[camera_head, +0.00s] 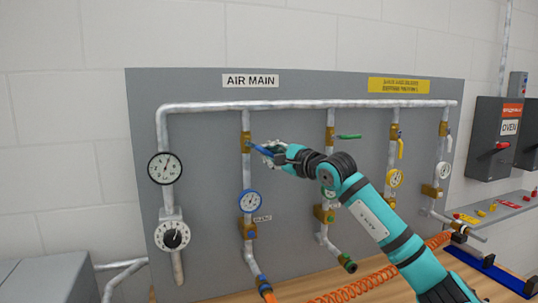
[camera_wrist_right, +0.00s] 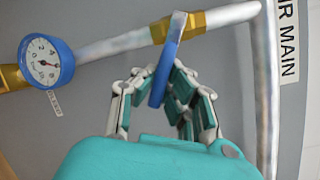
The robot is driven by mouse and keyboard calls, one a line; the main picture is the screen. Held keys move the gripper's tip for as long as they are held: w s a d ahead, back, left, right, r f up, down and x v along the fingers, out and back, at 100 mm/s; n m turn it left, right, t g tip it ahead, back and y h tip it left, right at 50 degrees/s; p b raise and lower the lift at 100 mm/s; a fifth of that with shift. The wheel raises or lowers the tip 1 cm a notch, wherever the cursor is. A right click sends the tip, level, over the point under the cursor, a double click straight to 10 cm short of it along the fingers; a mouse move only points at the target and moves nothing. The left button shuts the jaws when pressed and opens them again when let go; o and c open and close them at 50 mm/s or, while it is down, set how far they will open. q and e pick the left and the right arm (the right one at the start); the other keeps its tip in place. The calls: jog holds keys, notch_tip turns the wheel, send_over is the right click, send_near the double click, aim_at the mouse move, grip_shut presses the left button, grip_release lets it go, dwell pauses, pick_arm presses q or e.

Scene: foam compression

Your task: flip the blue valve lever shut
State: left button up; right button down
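The blue valve lever (camera_wrist_right: 167,60) is on a brass valve (camera_head: 246,142) high on the pipe drop below the AIR MAIN sign. In the head view the lever (camera_head: 258,147) points right and slightly down from the valve, across the vertical pipe. My right gripper (camera_head: 268,150) is at the lever's free end and partly hides it. In the right wrist view, the fingers of my right gripper (camera_wrist_right: 165,68) flank the lever closely on both sides and look closed on it. My left gripper is not in view.
A blue-rimmed gauge (camera_head: 250,201) sits lower on the same pipe. A coiled orange hose (camera_head: 345,296) lies on the bench below. An oven switch box (camera_head: 500,140) is at the right.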

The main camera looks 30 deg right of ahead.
jog(key=r+n+p, duration=0.1)
jog(key=n+g+p, duration=0.1)
jog(key=n, duration=0.1)
jog(key=shift+d+r+p, duration=0.3)
jog(key=shift+r+p, duration=0.05)
jog(key=shift+r+n+g+h+p, duration=0.4)
jog(key=shift+n+g+h+p, duration=0.15)
jog(key=shift+n+p, duration=0.45)
jog(key=c, duration=1.3)
grip_release()
jog(key=shift+s+r, duration=0.1)
jog(key=shift+r, duration=0.05)
jog(key=shift+c, duration=0.2)
jog(key=shift+s+d, duration=0.1)
jog(key=v, duration=1.1)
jog(key=shift+s, duration=0.35)
